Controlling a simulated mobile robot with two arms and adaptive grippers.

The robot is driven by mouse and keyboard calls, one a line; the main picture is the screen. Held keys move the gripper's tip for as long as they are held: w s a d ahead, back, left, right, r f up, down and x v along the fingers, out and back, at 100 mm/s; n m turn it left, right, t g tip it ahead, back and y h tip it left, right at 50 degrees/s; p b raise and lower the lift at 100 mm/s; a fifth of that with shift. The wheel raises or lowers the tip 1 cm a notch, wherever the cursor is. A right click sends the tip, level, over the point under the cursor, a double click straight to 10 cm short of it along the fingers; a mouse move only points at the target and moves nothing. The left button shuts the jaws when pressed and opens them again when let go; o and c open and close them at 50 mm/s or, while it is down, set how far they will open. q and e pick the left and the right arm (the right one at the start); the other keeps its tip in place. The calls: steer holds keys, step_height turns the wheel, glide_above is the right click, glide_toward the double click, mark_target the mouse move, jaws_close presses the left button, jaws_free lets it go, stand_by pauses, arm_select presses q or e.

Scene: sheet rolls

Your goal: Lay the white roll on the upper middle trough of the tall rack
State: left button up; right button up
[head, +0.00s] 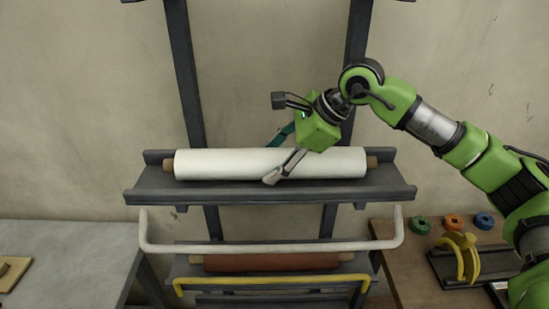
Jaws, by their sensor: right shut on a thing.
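The white roll (220,163) lies level along a grey trough (160,196) of the tall dark rack (180,70), with its brown core ends showing at both sides. It appears to sit within the trough between the end pieces. My right gripper (280,160) reaches in from the upper right and is shut on the white roll near its middle. One finger shows in front of the roll and a teal part shows behind it. Whether the roll's underside touches the trough is hidden by the trough's front edge. My left gripper is not in view.
A white rail (270,248) runs below the trough. Lower on the rack are a reddish-brown roll (270,262) and a yellow rail (265,280). A grey table (70,260) stands at left. A brown table (410,285) at right holds tape rolls (453,222) and a yellow-handled item (460,255).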

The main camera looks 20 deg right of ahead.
steer(key=o, duration=1.7)
steer(key=shift+s, duration=0.1)
steer(key=shift+r, duration=0.1)
steer(key=shift+r+p, duration=0.25)
steer(key=shift+p, duration=0.2)
steer(key=b+v, duration=0.4)
steer(key=v, duration=0.6)
steer(key=shift+s+d+r, duration=0.1)
steer(key=shift+d+r, duration=0.1)
steer(key=shift+r, duration=0.05)
steer(key=shift+s+d+r, duration=0.3)
steer(key=shift+r, duration=0.2)
